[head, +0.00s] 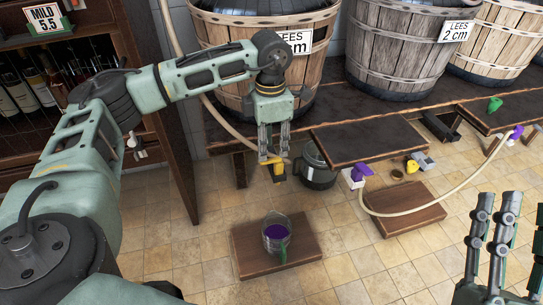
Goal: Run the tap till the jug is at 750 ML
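The clear jug (268,246) with a green handle stands upright on a low wooden board on the floor. Purple liquid shows in it; its marks are too small to read. A yellow tap (279,178) sticks out under the shelf edge, above the jug. My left gripper (273,156) points down with its fingertips at the yellow tap's top, apparently touching it. Whether the fingers are closed on it cannot be told. No stream is clear between tap and jug. My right gripper (514,203) is at the lower right, partly cut off, fingers pointing up, apart and empty.
Wooden tubs (398,45) labelled LEES stand on the dark shelf. A dark pot (318,172) is behind the tap. A pale hose (432,208) runs from a purple-handled tap (359,173) across a second board (404,217). A bottle rack stands at left.

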